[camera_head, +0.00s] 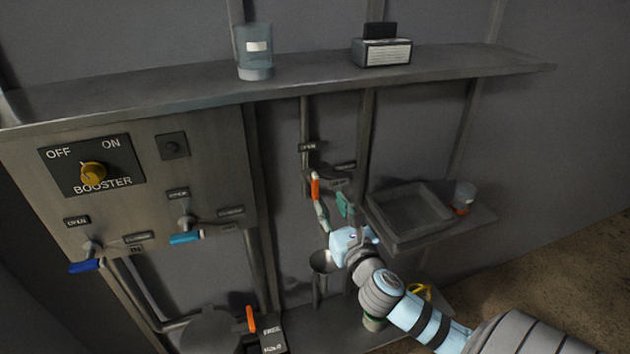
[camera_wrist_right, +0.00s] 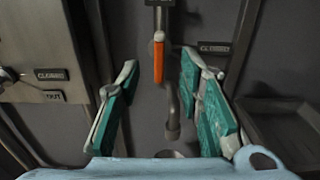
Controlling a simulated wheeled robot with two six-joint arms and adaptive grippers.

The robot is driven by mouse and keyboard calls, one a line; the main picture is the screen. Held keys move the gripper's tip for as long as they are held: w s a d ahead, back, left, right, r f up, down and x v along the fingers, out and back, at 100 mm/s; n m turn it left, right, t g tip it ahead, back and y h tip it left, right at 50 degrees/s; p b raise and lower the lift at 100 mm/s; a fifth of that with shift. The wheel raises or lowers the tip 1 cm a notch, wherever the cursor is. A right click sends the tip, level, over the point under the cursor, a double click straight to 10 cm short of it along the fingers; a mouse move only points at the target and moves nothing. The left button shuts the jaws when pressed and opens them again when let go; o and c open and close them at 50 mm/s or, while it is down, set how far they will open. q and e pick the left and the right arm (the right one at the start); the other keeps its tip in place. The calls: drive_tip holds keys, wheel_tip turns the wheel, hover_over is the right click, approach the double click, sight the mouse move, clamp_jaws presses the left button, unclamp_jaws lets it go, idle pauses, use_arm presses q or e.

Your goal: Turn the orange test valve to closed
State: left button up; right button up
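The orange test valve handle (camera_head: 315,187) hangs straight down from its fitting on a vertical pipe below the shelf. It also shows upper middle in the right wrist view (camera_wrist_right: 158,60). A label reading CLOSED (camera_wrist_right: 214,48) is to the right of the handle. My right gripper (camera_head: 332,208) is open and empty, just below and in front of the handle. In the right wrist view its teal-padded fingers (camera_wrist_right: 160,90) stand wide apart, with the handle seen between their tips; contact is not visible. My left gripper is out of view.
A panel with a BOOSTER knob (camera_head: 93,172) and blue-handled valves (camera_head: 186,238) is on the left. The shelf (camera_head: 310,75) runs above. Another orange lever (camera_head: 250,319) is low down.

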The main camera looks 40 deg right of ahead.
sight(317, 183)
drive_tip(key=x, duration=1.1)
drive_tip(key=shift+w+f, duration=0.1)
